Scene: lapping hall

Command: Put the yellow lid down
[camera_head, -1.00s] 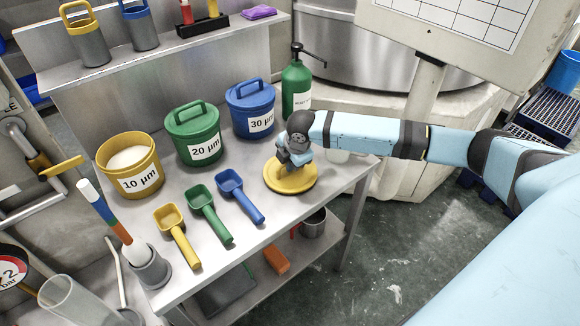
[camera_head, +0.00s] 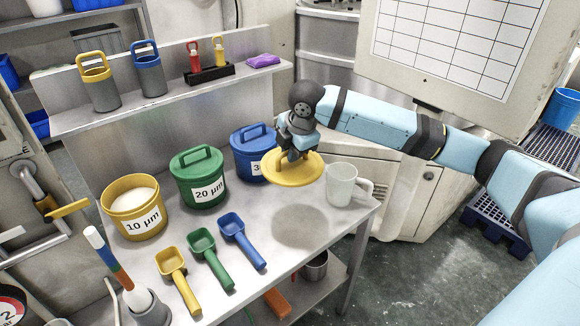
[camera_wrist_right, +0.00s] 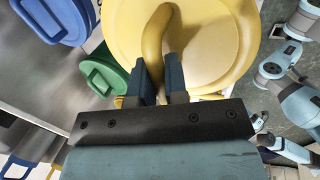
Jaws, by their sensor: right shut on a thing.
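The round yellow lid (camera_head: 293,173) hangs above the right part of the steel table, with its shadow on the tabletop below. My right gripper (camera_head: 291,157) is shut on the lid's handle. In the right wrist view the fingers (camera_wrist_right: 160,85) close around the curved yellow handle (camera_wrist_right: 153,45), and the lid (camera_wrist_right: 215,40) fills the top. The yellow tub (camera_head: 138,222) marked 10 µm stands open at the left of the table, with pale powder inside. My left gripper is not in view.
The lidded green tub (camera_head: 198,190) and blue tub (camera_head: 245,165) stand between the yellow tub and the lid. A white mug (camera_head: 341,190) is just right of the lid. Yellow, green and blue scoops (camera_head: 210,260) lie in front. The tabletop below the lid is clear.

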